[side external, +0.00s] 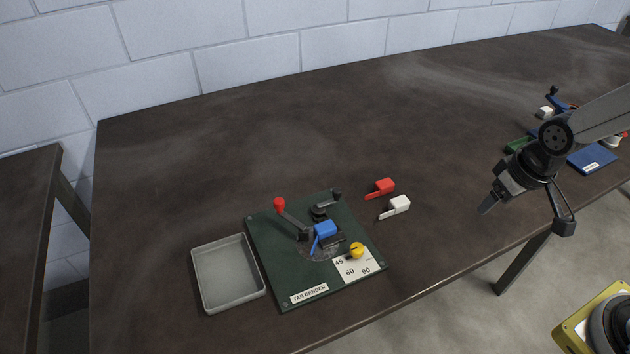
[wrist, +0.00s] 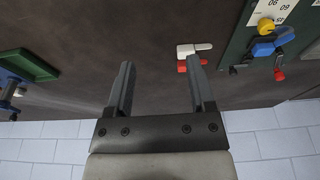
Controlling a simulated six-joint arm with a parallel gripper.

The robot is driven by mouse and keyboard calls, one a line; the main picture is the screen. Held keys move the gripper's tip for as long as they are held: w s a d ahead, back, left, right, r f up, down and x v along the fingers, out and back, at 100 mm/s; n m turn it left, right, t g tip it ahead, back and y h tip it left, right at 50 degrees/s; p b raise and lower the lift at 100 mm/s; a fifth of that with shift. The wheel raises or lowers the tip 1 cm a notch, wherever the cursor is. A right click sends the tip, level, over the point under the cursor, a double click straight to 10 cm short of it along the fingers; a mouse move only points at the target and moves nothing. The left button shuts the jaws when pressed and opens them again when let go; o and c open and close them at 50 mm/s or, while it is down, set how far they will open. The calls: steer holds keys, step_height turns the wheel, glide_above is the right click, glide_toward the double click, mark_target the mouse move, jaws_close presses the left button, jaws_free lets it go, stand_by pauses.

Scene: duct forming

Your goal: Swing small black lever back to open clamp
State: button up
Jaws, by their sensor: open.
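The small black lever (side external: 335,195) is at the back right of the green tab bender board (side external: 275,275), with its end tipped toward the right. It joins the black clamp (side external: 320,212), behind a blue block (side external: 326,230). In the wrist view the board (wrist: 234,48) is at the right edge, and a small dark part at its lower left looks like the lever (wrist: 238,69). My gripper (side external: 488,208) is open and empty, well to the right of the board and above the table.
A red-knobbed lever (side external: 280,206) and a yellow knob (side external: 357,250) stand on the board. A red piece (side external: 384,186) and a white piece (side external: 399,204) lie right of it. A grey tray (side external: 228,274) is at its left. Blue and green fixtures (side external: 590,160) are far right.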

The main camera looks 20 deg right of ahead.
steer(key=shift+c, duration=0.2)
steer(key=m+g, duration=0.3)
steer(key=m, duration=1)
glide_above(337, 190)
step_height(337, 190, down, 4)
steer(key=shift+f, duration=0.2)
steer(key=shift+f, duration=0.15)
steer(key=shift+f, duration=3.75)
